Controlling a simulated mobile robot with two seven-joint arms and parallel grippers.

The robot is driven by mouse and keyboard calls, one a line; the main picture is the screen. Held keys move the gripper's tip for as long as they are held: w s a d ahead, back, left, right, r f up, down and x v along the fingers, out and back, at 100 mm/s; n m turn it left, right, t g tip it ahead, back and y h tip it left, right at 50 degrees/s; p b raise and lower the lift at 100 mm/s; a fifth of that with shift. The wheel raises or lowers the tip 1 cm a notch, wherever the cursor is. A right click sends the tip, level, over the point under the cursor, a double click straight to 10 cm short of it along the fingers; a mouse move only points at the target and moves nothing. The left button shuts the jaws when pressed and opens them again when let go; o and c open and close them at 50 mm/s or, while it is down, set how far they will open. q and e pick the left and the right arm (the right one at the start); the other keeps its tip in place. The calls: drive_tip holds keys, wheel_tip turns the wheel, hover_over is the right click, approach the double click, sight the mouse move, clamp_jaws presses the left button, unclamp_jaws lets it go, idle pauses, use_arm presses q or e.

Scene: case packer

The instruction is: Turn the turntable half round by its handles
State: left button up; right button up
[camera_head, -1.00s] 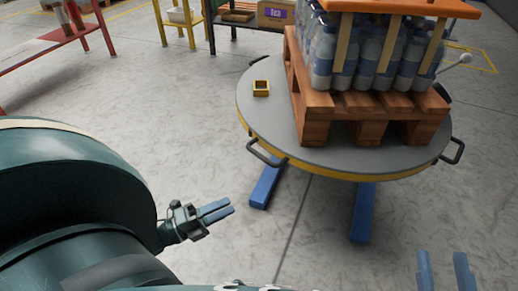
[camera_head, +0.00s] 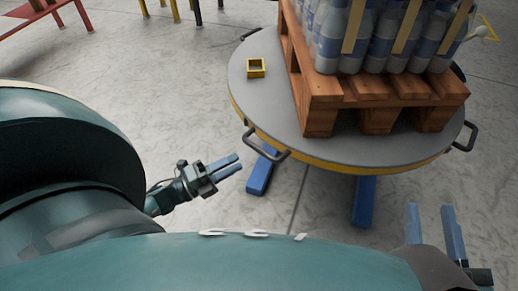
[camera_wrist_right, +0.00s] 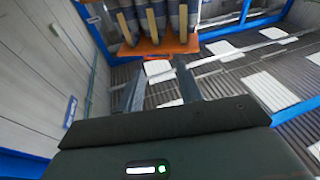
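The round grey turntable (camera_head: 262,105) with a yellow rim stands ahead on blue legs. One dark handle (camera_head: 264,147) is on its near left rim and another handle (camera_head: 467,138) on its right rim. A wooden pallet (camera_head: 375,95) loaded with bottles (camera_head: 385,40) rests on it. My left gripper (camera_head: 232,165) is open, with its two blue fingers a small gap apart, left of and below the near left handle, not touching it. My right gripper (camera_head: 432,215) is open and empty below the right rim; its fingers also show in the right wrist view (camera_wrist_right: 160,92).
A red stand (camera_head: 45,22) is at the far left. The floor (camera_head: 185,85) between it and the turntable is clear.

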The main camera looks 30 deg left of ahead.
sight(259, 149)
use_arm(q)
drive_tip(key=b+x, duration=0.1)
drive_tip(key=x, duration=0.7)
drive_tip(key=shift+w+d, duration=0.1)
drive_tip(key=shift+w, duration=0.2)
use_arm(e)
drive_tip(key=shift+w+a+r+n+t+y, duration=0.15)
drive_tip(key=shift+r+n+t+y, duration=0.15)
drive_tip(key=shift+r+y, duration=0.4)
use_arm(q)
clamp_jaws()
use_arm(e)
drive_tip(key=shift+f, duration=0.2)
